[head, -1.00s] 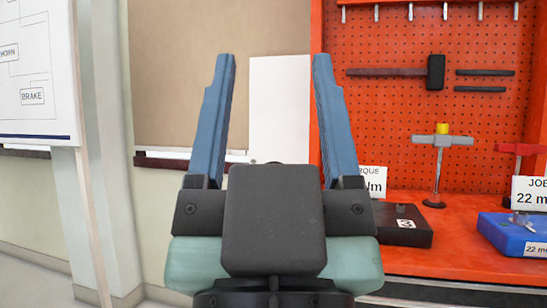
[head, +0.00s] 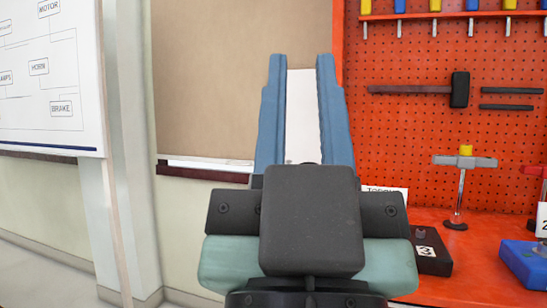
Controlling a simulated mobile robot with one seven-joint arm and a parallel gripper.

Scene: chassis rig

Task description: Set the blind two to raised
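A large flat tan panel (head: 215,75) hangs on the wall left of centre and looks like a lowered blind. No number shows on it, so I cannot tell whether it is blind two. A white strip (head: 190,162) and a dark red ledge (head: 195,174) run below it. My gripper (head: 301,62) points up in front of the wall.
A black box (head: 430,253) marked 3 sits on the orange bench (head: 465,280), right of my gripper. A blue box (head: 525,262) and a T-handled tool (head: 463,165) stand further right. An orange pegboard (head: 420,140) rises behind. A whiteboard (head: 50,75) is at left.

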